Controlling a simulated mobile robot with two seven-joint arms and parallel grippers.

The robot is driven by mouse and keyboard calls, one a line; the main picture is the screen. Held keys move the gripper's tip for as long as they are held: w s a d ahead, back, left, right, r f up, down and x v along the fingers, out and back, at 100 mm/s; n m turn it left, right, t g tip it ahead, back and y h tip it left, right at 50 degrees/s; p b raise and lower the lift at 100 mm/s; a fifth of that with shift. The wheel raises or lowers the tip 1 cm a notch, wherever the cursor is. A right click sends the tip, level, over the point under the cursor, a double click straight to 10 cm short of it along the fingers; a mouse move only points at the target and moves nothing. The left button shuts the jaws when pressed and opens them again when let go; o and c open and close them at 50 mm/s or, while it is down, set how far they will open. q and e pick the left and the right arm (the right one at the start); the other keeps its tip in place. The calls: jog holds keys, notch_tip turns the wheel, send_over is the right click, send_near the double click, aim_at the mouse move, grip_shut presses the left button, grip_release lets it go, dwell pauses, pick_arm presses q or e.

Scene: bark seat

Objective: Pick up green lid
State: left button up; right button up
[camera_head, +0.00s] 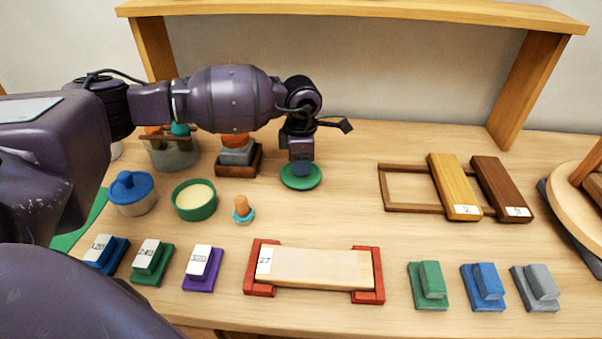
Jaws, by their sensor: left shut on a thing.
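The green lid (301,178) is a round dark-green disc near the middle of the table. My left gripper (301,166) points straight down over it and is shut on its knob, which the fingers mostly hide. I cannot tell whether the lid touches the table or is slightly above it. A green pot (194,205) without a lid, with a cream-coloured inside, stands to the left of the lid. My right gripper is not in view.
A blue-lidded pot (132,193) and a small orange-topped peg (242,209) stand nearby. A red-ended wooden piece (315,269) lies in front. Sanding blocks line the front edge. A wooden frame with planks (455,187) is at right. A shelf (350,9) spans the back.

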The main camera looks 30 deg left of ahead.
pick_arm(q)
jog(key=shift+c, duration=0.6)
